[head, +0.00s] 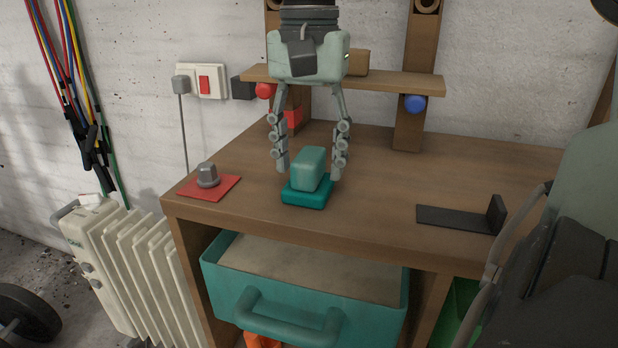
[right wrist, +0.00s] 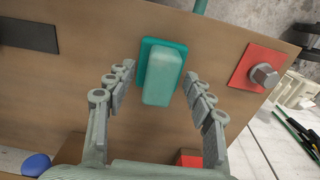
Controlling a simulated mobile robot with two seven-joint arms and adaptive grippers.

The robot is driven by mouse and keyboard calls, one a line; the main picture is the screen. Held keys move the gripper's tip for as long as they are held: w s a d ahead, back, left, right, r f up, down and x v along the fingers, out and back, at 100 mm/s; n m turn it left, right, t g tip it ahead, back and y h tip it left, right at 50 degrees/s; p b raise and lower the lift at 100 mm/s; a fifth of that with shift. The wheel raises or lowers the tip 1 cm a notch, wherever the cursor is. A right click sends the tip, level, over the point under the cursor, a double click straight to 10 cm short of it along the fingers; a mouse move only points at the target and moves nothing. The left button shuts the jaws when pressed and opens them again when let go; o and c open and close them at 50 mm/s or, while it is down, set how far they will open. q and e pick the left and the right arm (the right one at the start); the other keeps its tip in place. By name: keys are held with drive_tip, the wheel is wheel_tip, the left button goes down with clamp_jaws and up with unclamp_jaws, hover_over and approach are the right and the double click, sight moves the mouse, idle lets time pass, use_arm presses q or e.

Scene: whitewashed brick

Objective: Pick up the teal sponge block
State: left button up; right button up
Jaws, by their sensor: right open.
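The teal sponge block (head: 309,168) is a pale, rounded block resting on a flat, darker teal pad (head: 304,198) near the front of the wooden bench. My right gripper (head: 310,174) points down from above, open, with one finger on each side of the block. In the right wrist view the block (right wrist: 163,82) lies between the open fingers (right wrist: 160,76), with a gap on both sides, and the pad (right wrist: 147,54) shows beyond it. Nothing is held. My left gripper is not in view.
A grey knob on a red plate (head: 227,187) lies to the left on the bench (head: 378,190). A black bracket (head: 460,218) lies to the right. A shelf (head: 400,83) with hanging red and blue balls (head: 415,103) is behind. A teal drawer (head: 220,275) stands open below.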

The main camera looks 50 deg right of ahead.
sight(301, 152)
drive_tip(key=shift+c, duration=0.6)
clamp_jaws()
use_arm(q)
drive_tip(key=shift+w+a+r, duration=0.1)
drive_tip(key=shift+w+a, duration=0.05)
use_arm(e)
drive_tip(key=shift+r, duration=0.65)
drive_tip(key=r, duration=0.1)
drive_tip(key=w+r, duration=0.1)
drive_tip(key=r, duration=0.1)
drive_tip(key=shift+w+a+r+p, duration=0.1)
drive_tip(key=shift+a+r+p, duration=0.1)
drive_tip(key=shift+r+p, duration=0.1)
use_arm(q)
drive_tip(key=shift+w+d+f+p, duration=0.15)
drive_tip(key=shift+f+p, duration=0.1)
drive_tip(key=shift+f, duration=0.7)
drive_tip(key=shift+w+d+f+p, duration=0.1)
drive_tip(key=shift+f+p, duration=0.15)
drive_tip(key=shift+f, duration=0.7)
use_arm(e)
drive_tip(key=w+a+r, duration=0.3)
drive_tip(key=w+r, duration=0.3)
drive_tip(key=w, duration=0.4)
drive_tip(key=shift+a, duration=0.35)
